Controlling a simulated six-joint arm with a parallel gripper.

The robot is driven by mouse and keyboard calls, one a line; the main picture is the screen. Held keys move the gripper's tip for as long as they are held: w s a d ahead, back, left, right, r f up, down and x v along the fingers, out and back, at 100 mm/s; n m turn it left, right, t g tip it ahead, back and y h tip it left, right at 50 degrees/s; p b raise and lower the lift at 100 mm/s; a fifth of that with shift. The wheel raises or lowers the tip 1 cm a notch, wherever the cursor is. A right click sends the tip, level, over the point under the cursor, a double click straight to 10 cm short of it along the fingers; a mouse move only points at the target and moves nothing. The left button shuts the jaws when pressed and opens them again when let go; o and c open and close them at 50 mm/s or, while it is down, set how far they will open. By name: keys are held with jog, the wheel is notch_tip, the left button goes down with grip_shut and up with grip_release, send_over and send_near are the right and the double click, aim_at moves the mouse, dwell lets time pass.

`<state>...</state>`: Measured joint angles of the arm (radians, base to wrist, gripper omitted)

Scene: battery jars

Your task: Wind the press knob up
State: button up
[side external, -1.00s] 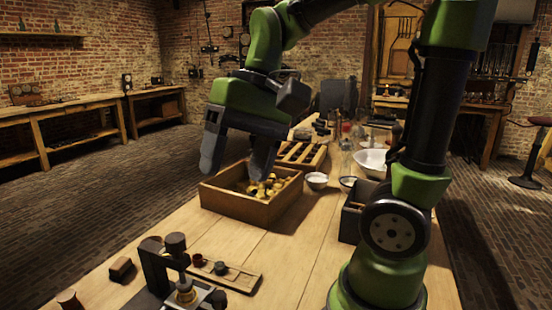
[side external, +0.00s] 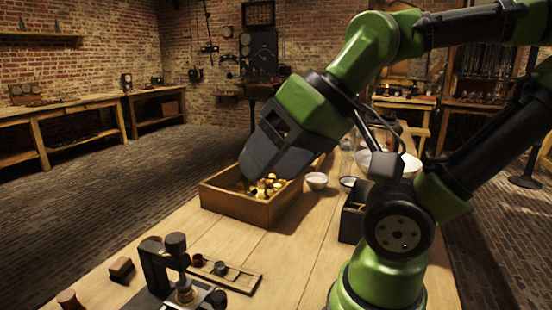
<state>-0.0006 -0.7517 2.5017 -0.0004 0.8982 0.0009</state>
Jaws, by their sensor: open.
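The press (side external: 160,270) stands at the front left of the table, a dark frame with a cylindrical knob (side external: 175,243) on top. A small brass piece (side external: 185,291) sits under the knob. My gripper (side external: 250,172) is up and behind the press, with its fingers over the wooden crate (side external: 232,207) of brass pieces. The fingers overlap in this view, and I see nothing held between them. The gripper is well apart from the press knob.
A narrow wooden rack (side external: 235,279) with small cups lies right of the press. White bowls (side external: 317,181) and a dark box (side external: 352,222) stand to the right. The table between crate and rack is clear.

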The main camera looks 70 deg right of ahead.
dwell(0.3)
jog(key=m+t+y, duration=0.5)
jog(key=m+y, duration=0.6)
jog(key=m, duration=1.2)
send_near(173, 238)
jog(key=x, duration=1)
jog(key=shift+f, duration=0.1)
jog(key=c, duration=0.9)
